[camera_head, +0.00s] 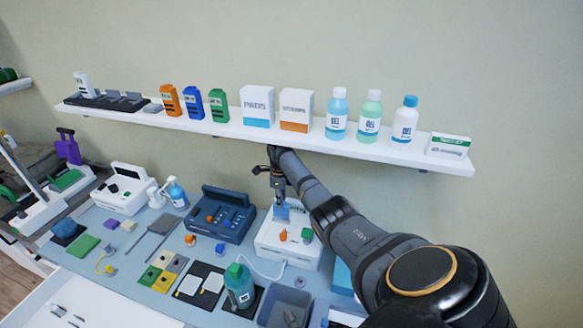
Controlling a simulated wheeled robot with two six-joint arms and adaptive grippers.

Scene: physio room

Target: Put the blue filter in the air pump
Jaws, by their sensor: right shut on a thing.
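My right gripper (279,193) reaches in from the right under the shelf and points down. It is shut on the blue filter (281,211), a small blue piece showing between and below its fingers. The filter is at the back left of the white box that looks like the air pump (270,246). I cannot tell whether it is seated or just above the top. An orange knob and a green block stand on the pump's top, right of the filter. A pale tube lies at its front left. My left gripper is not in view.
A white shelf (300,144) with bottles and boxes overhangs the gripper closely. An open dark blue case (237,232) stands left of the pump. A green-capped bottle (240,288) and a grey bin (268,317) stand in front. My right arm covers the right side.

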